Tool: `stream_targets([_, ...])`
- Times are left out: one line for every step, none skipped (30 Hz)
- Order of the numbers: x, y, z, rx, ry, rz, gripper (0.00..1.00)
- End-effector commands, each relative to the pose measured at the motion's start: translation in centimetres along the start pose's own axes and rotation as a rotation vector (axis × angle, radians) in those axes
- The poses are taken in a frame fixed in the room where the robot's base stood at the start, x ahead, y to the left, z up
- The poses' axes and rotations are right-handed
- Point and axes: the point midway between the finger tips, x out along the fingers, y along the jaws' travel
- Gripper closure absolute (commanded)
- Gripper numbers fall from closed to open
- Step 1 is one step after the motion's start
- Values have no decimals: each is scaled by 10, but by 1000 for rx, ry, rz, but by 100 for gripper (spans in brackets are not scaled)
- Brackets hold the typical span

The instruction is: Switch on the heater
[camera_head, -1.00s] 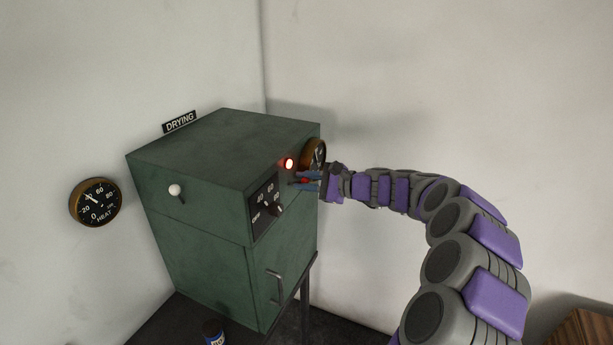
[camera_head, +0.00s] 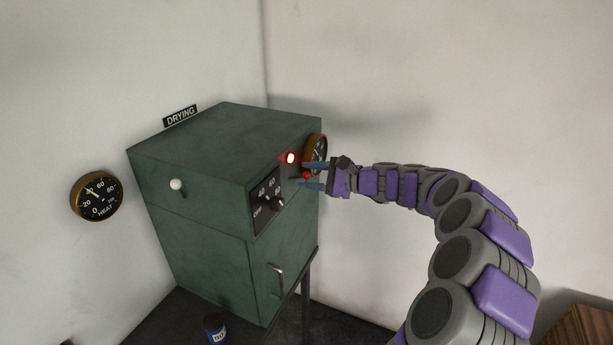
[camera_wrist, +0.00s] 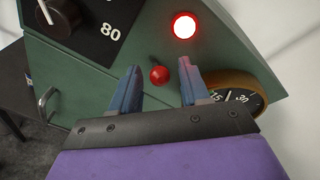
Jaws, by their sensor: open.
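The heater is a dark green cabinet (camera_head: 210,150) on a dark stand, under a "DRYING" sign (camera_head: 180,115). On its right-hand face are a lit red lamp (camera_head: 290,158), a selector dial (camera_head: 268,203) marked OFF and numbers, and a small lever with a red ball knob (camera_head: 307,175). My gripper (camera_head: 304,174) is open at this lever. In the wrist view, the red knob (camera_wrist: 159,75) lies between the two spread blue fingers of my gripper (camera_wrist: 160,68), with gaps on both sides. The lamp (camera_wrist: 184,26) glows above it.
A brass-rimmed gauge (camera_head: 316,150) sits close behind my fingers. A lever with a white knob (camera_head: 176,184) is on the left-hand face. A HEAT gauge (camera_head: 96,196) hangs on the wall. A small jar (camera_head: 215,328) stands low in front.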

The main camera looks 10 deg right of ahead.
Motion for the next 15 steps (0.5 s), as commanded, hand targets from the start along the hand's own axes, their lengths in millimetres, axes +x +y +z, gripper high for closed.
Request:
stream_targets([-11, -1, 0, -1, 1, -3, 54])
stream_targets([-16, -1, 0, -1, 1, -3, 54])
stream_targets([-25, -1, 0, -1, 1, -4, 54])
stream_targets([-32, -1, 0, -1, 2, -4, 54])
stream_targets([-38, -1, -1, 0, 3, -4, 54])
stream_targets([-47, -1, -1, 1, 4, -4, 54])
stream_targets([-54, -1, -2, 1, 5, -4, 54])
stream_targets([-61, -1, -2, 1, 5, -5, 54])
stream_targets([-70, -1, -2, 1, 5, -5, 54])
stream_targets([-77, -1, -3, 1, 4, -4, 54])
stream_targets([-83, -1, -2, 1, 3, -4, 54])
stream_targets([-92, -1, -3, 1, 3, -3, 54])
stream_targets([-99, -1, -3, 1, 4, -4, 54])
stream_targets([-105, -1, -3, 1, 5, -4, 54])
stream_targets([-113, -1, -3, 1, 6, -4, 54])
